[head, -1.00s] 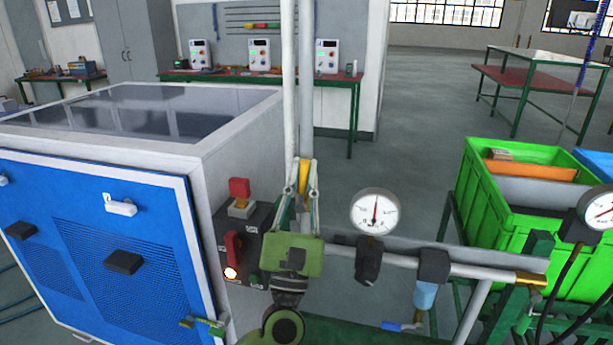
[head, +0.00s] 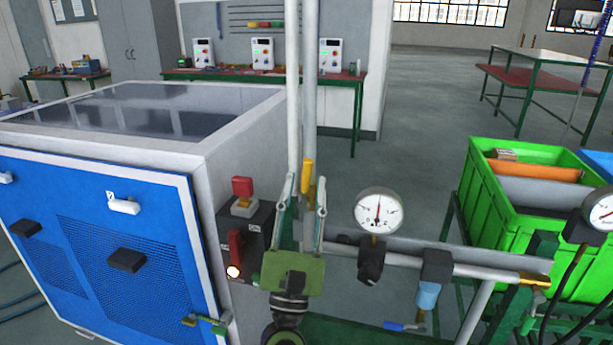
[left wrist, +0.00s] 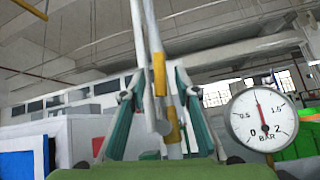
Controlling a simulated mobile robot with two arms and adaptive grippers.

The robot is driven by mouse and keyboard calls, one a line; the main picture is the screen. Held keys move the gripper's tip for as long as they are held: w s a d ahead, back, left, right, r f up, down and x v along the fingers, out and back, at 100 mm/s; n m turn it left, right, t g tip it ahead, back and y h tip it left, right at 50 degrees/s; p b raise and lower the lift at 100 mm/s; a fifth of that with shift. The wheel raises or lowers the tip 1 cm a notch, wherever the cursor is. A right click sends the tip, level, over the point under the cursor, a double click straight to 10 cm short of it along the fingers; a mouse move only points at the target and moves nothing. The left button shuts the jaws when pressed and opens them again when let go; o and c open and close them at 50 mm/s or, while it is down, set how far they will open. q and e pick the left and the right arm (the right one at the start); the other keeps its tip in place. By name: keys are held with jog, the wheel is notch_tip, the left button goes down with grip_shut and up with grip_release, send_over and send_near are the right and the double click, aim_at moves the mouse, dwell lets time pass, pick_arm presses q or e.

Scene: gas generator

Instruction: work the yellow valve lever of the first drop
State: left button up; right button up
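The yellow valve lever (head: 307,175) stands upright along the white vertical pipes, above the front rail. In the left wrist view the yellow lever (left wrist: 159,75) shows near the middle, with a second yellow piece (left wrist: 173,126) lower beside it. My left gripper (head: 304,182) is open, with its green-grey fingers pointing up and one on each side of the lever. The left wrist view shows both fingers (left wrist: 153,95) apart, with visible gaps to the lever. Whether a finger touches the pipe or lower yellow piece is unclear. My right gripper is not in view.
A pressure gauge (head: 378,211) stands on the rail just right of my left gripper. The blue-doored generator cabinet (head: 130,255) and its red-switch box (head: 243,225) are close on the left. Green crates (head: 480,215) stand at the right.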

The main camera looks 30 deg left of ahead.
pick_arm(q)
jog(key=v, duration=0.9)
jog(key=shift+r, duration=0.1)
